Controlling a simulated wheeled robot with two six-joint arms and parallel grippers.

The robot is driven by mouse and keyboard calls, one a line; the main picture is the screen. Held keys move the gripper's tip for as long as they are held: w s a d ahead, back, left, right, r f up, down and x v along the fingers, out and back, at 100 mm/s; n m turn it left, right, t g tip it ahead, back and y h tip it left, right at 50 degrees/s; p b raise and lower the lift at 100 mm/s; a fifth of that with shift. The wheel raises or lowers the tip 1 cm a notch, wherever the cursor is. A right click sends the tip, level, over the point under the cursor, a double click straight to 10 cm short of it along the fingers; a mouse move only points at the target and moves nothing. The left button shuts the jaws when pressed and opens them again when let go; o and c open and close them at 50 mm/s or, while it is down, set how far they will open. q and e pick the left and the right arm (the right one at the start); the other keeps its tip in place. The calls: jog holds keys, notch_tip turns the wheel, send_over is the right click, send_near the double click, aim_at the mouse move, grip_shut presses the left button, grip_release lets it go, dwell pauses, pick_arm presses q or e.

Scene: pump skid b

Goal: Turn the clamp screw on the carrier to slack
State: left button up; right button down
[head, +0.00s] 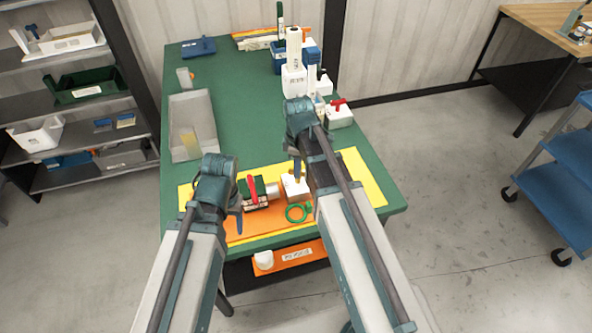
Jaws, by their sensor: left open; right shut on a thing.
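A small white block (294,189), which looks like the carrier, stands on the orange mat at the front of the green table. A small brass-coloured part on its top, seemingly the clamp screw, is mostly hidden by my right gripper. My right gripper (297,172) points down over the block and is shut on that part. My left gripper (238,208) is open and empty, low over the mat's left side. It is left of a green and black unit (262,203) with a red lever (253,188) and a grey cylindrical end.
A green ring (297,212) lies on the orange mat (262,225), over a yellow sheet (362,178). A grey tray (194,108) is at the left. White bottles and blocks (293,80) stand at the back right. The green table (245,100) is clear in its middle.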

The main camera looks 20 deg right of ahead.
jog(key=shift+n, duration=0.3)
jog(key=shift+n, duration=1.7)
jog(key=shift+n, duration=0.8)
jog(key=c, duration=0.9)
grip_release()
jog(key=shift+o, duration=0.2)
notch_tip(320, 180, up, 14)
jog(key=p, duration=1.3)
jog(key=shift+p, duration=0.4)
